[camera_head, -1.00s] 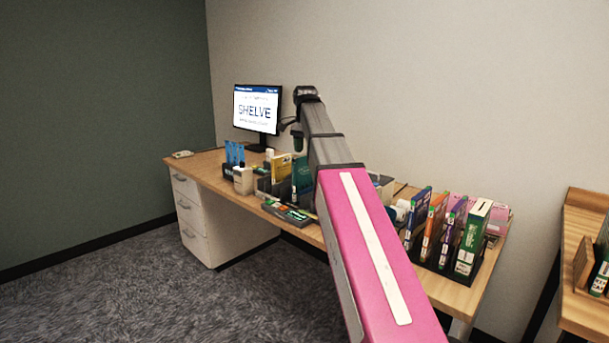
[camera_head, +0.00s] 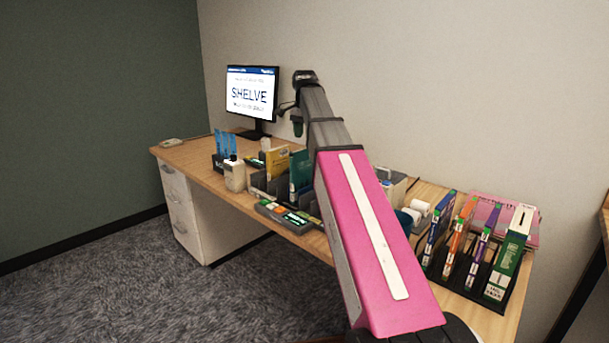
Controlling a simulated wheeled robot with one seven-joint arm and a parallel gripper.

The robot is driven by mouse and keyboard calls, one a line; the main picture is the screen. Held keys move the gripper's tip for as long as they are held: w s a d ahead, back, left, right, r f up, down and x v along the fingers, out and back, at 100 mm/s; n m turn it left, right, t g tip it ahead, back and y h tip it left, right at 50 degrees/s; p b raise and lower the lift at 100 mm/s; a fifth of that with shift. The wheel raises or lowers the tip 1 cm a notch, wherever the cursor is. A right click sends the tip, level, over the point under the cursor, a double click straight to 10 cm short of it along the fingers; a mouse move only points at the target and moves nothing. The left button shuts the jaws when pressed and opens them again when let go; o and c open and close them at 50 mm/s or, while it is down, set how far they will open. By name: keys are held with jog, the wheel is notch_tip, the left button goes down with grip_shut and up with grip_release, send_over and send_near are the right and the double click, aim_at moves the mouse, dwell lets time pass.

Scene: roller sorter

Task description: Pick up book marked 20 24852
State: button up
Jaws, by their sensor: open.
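Books stand upright in a dark rack at the right end of the desk: a blue one (camera_head: 437,228), an orange one (camera_head: 459,236), a purple one (camera_head: 483,246) and a green one (camera_head: 508,255). Their spine labels are too small to read, so I cannot tell which is marked 20 24852. A yellow book (camera_head: 277,162) and a dark teal book (camera_head: 300,174) stand in a grey holder farther left. My gripper (camera_head: 297,122) is small and far off at the end of my pink arm, above the desk near the monitor. It holds nothing that I can see.
The wooden desk (camera_head: 200,160) runs along the wall. A monitor (camera_head: 252,95) reading SHELVE stands at its far left. A white bottle (camera_head: 234,174) and a tray of small items (camera_head: 288,216) sit near the front edge. Carpet in front is clear. My arm hides the desk's middle.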

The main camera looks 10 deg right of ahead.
aim_at(305, 148)
jog(key=shift+s+f, duration=0.1)
jog(key=shift+f, duration=3.4)
jog(key=shift+c, duration=0.3)
grip_shut()
